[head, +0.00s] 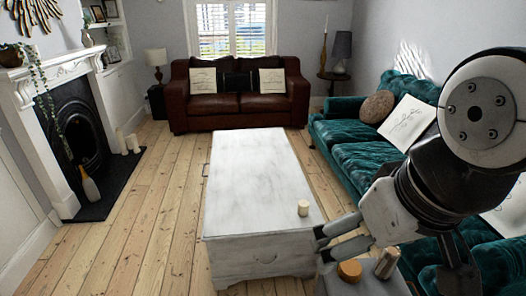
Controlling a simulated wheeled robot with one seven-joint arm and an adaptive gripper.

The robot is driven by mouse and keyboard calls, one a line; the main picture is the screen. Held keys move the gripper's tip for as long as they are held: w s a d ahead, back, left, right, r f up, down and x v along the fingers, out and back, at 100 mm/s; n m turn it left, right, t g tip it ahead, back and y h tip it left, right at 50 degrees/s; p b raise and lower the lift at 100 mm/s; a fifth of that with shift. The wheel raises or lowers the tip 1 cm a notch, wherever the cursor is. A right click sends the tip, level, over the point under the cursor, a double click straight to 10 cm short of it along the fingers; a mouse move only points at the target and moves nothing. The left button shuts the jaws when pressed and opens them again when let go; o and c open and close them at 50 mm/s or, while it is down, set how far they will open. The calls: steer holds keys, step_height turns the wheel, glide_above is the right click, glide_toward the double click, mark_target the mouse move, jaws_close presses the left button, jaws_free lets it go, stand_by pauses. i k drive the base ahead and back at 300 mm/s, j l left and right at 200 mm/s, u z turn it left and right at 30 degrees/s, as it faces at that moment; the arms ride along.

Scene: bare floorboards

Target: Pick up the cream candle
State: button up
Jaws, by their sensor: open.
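A small cream candle (303,208) stands upright on the near right part of the white wooden chest table (250,165). My gripper (322,244) is at the lower right, its two fingers apart and pointing left. In the picture it is just below and to the right of the candle, with nothing seen between the fingers. I cannot tell its exact height or distance from the candle.
A low grey surface (335,287) at the bottom holds a round wooden item (349,270) and a short cylinder (387,262). A teal sofa (352,138) stands right, a brown sofa (215,106) behind. Pale candles (133,143) stand by the fireplace. Floorboards left of the table are clear.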

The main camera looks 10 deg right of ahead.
mark_target(304, 207)
steer(key=z, duration=0.35)
steer(key=i+j, duration=0.25)
steer(key=j, duration=0.15)
steer(key=i+j, duration=0.2)
steer(key=j, duration=0.2)
steer(key=i+j, duration=0.25)
steer(key=j, duration=0.15)
steer(key=i+j+z, duration=0.1)
steer(key=i+j, duration=0.15)
steer(key=j, duration=0.15)
steer(key=i+j, duration=0.2)
steer(key=j, duration=0.2)
steer(key=i+j, duration=0.25)
steer(key=j, duration=0.2)
steer(key=i+j, duration=0.2)
steer(key=j, duration=0.2)
steer(key=i+j, duration=0.25)
steer(key=j, duration=0.2)
steer(key=z, duration=0.4)
steer(key=j+z, duration=0.1)
steer(key=z, duration=0.3)
steer(key=j+z, duration=0.1)
steer(key=z, duration=0.3)
steer(key=j+z, duration=0.1)
steer(key=z, duration=0.25)
steer(key=i, duration=0.05)
